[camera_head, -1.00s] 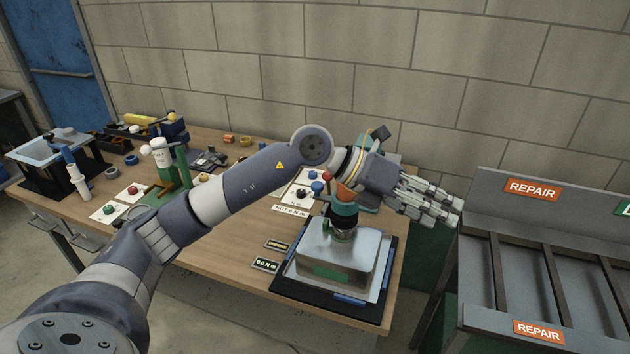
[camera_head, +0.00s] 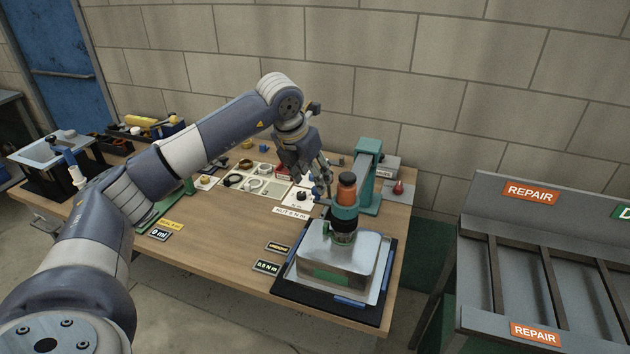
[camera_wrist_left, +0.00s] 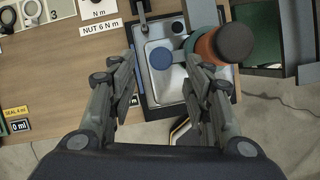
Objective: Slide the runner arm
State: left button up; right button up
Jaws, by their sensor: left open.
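The runner arm has a teal post and bracket (camera_head: 368,178) and carries an orange tool with a black cap (camera_head: 346,187), above a silver housing (camera_head: 345,258). My left gripper (camera_head: 325,188) is open, just left of the orange tool. In the left wrist view, my open fingers (camera_wrist_left: 160,60) stand on both sides of a blue round knob (camera_wrist_left: 160,57), with the orange tool (camera_wrist_left: 207,48) right beside the right finger. Whether the fingers touch anything I cannot tell. My right gripper is out of view.
The housing sits on a black mat (camera_head: 325,310) at the right end of the wooden table (camera_head: 215,245). A parts board with rings (camera_head: 260,184) lies left of the gripper. A grey REPAIR rack (camera_head: 545,260) stands to the right. The front middle of the table is mostly clear.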

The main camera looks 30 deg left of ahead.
aim_at(315, 191)
pick_arm(q)
jog(key=shift+p+x, duration=0.4)
jog(key=shift+x, duration=1.7)
grip_shut()
